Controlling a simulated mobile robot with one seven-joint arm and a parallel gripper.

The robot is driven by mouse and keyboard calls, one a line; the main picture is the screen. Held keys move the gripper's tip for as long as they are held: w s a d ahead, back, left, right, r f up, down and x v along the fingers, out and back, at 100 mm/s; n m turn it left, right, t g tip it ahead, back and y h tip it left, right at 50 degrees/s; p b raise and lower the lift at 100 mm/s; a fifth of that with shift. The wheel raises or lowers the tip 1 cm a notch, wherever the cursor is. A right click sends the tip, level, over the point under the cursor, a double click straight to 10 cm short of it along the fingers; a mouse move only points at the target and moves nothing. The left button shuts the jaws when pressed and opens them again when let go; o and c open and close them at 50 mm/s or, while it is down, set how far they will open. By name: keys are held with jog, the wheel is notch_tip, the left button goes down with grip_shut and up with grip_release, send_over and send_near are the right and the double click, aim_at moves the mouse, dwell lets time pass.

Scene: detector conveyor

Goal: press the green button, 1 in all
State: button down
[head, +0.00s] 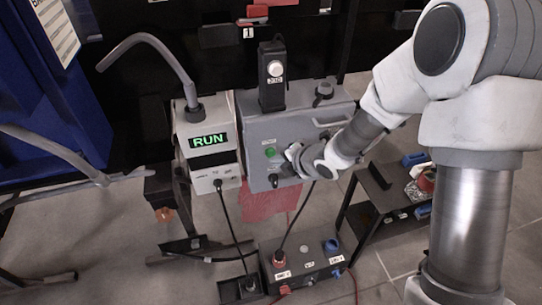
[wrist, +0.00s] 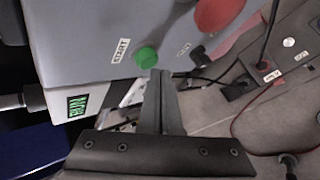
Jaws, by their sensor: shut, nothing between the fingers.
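The green button (head: 270,152) is a small round knob on the front of a grey control box (head: 258,133). In the wrist view the green button (wrist: 146,57) sits beside a small white label. My gripper (head: 291,154) is shut and empty, close to the right of the button in the head view. In the wrist view my gripper's closed fingertips (wrist: 160,74) lie just beside the button's edge. I cannot tell whether they touch it.
A red round knob (wrist: 217,12) is near the fingers. A white unit (head: 207,140) with a green "RUN" display stands left of the box. A black switch (head: 274,181) is below the button. Cables run down to a floor box (head: 301,263). A low dark table (head: 385,200) stands right.

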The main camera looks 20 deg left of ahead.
jog(key=shift+s+d, duration=0.15)
jog(key=shift+s, duration=0.05)
jog(key=s+d, duration=0.1)
jog(key=s+b, duration=0.1)
jog(key=s, duration=0.1)
jog(key=s+d+b, duration=0.1)
jog(key=shift+s+d, duration=0.15)
jog(key=shift+d, duration=0.15)
dwell(0.8)
